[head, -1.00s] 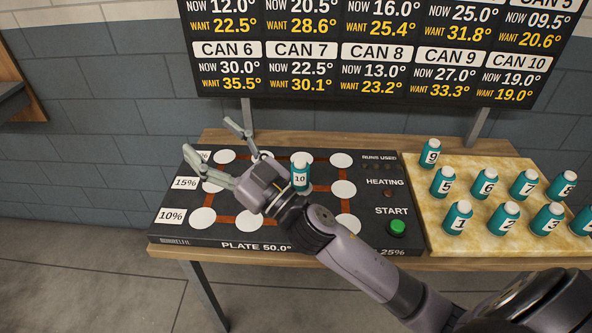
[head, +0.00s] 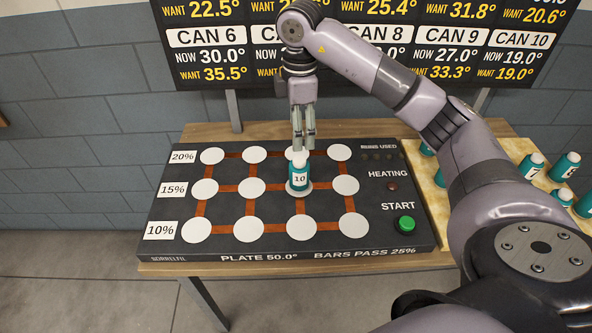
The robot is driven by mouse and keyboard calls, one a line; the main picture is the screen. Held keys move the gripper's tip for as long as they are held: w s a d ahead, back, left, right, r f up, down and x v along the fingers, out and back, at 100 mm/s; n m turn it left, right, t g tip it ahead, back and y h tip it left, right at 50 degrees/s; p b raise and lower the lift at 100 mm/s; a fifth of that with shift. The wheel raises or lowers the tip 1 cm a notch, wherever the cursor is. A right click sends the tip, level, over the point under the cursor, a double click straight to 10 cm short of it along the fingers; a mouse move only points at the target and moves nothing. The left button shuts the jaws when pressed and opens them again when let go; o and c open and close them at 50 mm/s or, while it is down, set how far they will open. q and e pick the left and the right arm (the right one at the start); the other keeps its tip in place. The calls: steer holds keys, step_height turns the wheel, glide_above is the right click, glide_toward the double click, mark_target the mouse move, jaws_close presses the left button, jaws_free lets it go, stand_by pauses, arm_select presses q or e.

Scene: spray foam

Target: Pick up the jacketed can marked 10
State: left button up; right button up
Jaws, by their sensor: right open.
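The teal jacketed can marked 10 (head: 299,179) stands upright on a white circle in the middle row of the black heating plate (head: 365,232). Its number label faces me and its top is white. My right gripper (head: 303,145) points down with its fingers at the top of the can. The fingers are open, though they look close together from this side. I cannot tell whether they touch the can or are just behind it. My left gripper is not in view.
A green START button (head: 405,224) sits at the plate's right. Several other teal cans, such as can 7 (head: 531,166), stand on a tan board (head: 513,148) at the right, partly hidden by my arm. A sign (head: 215,60) stands behind.

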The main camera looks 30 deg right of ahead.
mark_target(299, 160)
step_height(299, 160, down, 12)
steer(key=shift+r+p, duration=0.25)
steer(key=shift+p, duration=0.75)
step_height(299, 160, down, 5)
steer(key=shift+r+p, duration=0.1)
steer(key=shift+p, duration=0.75)
steer(key=shift+f, duration=0.35)
steer(key=shift+c, duration=0.3)
steer(key=shift+r, duration=0.1)
steer(key=c, duration=1.3)
